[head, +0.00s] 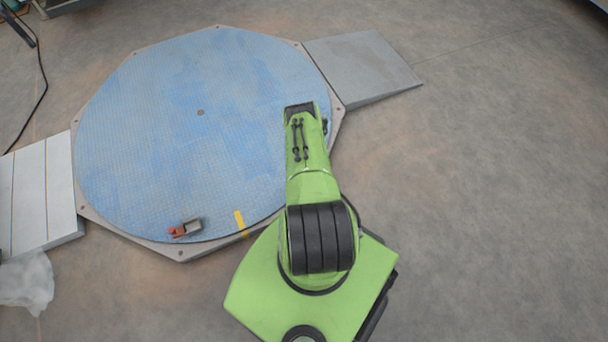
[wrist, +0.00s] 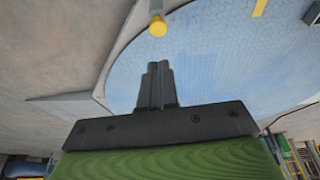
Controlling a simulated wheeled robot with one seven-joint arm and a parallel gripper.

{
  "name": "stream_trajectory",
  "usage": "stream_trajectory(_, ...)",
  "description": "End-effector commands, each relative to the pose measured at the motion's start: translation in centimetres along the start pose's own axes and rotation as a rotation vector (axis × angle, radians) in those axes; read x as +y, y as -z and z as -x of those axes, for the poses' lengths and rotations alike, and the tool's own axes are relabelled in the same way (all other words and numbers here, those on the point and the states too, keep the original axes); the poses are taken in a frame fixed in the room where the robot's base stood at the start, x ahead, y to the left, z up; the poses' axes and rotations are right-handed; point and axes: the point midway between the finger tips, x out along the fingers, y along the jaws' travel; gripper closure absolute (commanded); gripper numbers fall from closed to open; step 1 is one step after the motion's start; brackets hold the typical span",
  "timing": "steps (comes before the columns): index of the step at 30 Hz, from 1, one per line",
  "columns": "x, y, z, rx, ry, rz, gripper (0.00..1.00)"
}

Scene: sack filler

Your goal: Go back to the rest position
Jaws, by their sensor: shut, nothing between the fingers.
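My gripper (wrist: 157,68) shows in the wrist view with its two dark fingers together and nothing between them. It points out over the edge of a round blue platform. In the head view my green arm reaches forward over the right side of the blue platform (head: 200,150); the fingers are hidden there behind the arm's end. The platform also shows in the wrist view (wrist: 225,60).
A grey ramp (head: 362,66) adjoins the platform's far right edge, and a pale ramp (head: 42,195) its left. A small grey and red object (head: 186,228) sits near the front rim, left of a yellow mark (head: 240,222). A plastic sack (head: 25,283) lies lower left. Floor at right is clear.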

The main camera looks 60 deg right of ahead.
Motion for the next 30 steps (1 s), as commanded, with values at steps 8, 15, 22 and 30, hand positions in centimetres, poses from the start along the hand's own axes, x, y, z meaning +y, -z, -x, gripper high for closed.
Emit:
stream_trajectory(8, 0.0, 0.0, 1.0, 0.001, 0.000, 0.000, 1.00)
stream_trajectory(15, 0.0, 0.0, 1.0, 0.001, 0.000, 0.000, 1.00)
stream_trajectory(22, 0.0, 0.3, 1.1, 0.002, 0.000, 0.001, 1.00)
stream_trajectory(30, -2.4, 14.6, 11.8, 0.043, 0.019, 0.081, 1.00)
